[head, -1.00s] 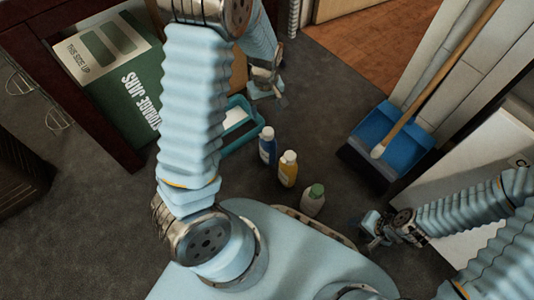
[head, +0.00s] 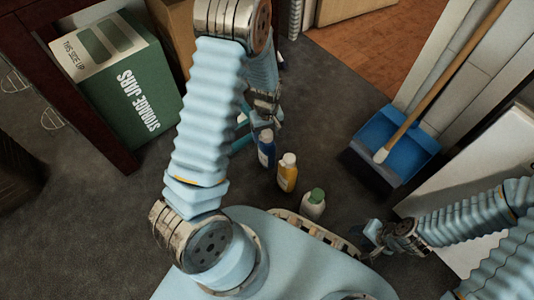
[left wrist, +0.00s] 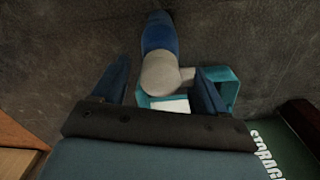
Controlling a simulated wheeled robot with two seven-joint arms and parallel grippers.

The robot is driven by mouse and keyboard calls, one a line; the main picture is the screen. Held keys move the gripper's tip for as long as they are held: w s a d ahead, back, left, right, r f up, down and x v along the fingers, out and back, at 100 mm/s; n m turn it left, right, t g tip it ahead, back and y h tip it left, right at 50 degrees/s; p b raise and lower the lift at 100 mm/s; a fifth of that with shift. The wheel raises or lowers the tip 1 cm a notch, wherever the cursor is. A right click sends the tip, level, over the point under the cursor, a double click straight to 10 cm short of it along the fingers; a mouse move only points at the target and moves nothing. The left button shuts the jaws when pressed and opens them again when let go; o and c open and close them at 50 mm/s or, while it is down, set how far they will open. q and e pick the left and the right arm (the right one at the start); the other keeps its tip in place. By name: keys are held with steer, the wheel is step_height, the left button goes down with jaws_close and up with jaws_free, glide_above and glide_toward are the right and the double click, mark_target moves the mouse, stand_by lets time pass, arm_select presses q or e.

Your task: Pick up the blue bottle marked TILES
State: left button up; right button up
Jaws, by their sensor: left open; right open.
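A blue bottle with a pale cap (head: 266,150) stands on the dark floor, at the back of a row of bottles; its label is not readable. In the left wrist view the same bottle (left wrist: 160,36) points away from the camera, its pale cap near and between my fingers. My left gripper (left wrist: 161,66) is open, one finger on each side of the cap, with gaps showing. In the head view my left gripper (head: 266,118) is just behind the bottle and partly hidden. My right gripper (head: 374,234) is open and empty at the lower right.
A yellow bottle (head: 287,176) and a white bottle with a green cap (head: 313,207) stand close by. A teal caddy (left wrist: 222,88) is beside the blue bottle. A green storage box (head: 128,100) stands left, a blue dustpan (head: 392,142) right.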

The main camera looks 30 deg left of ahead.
arm_select(q)
jaws_close()
steer(key=shift+r, duration=0.1)
stand_by(0.5)
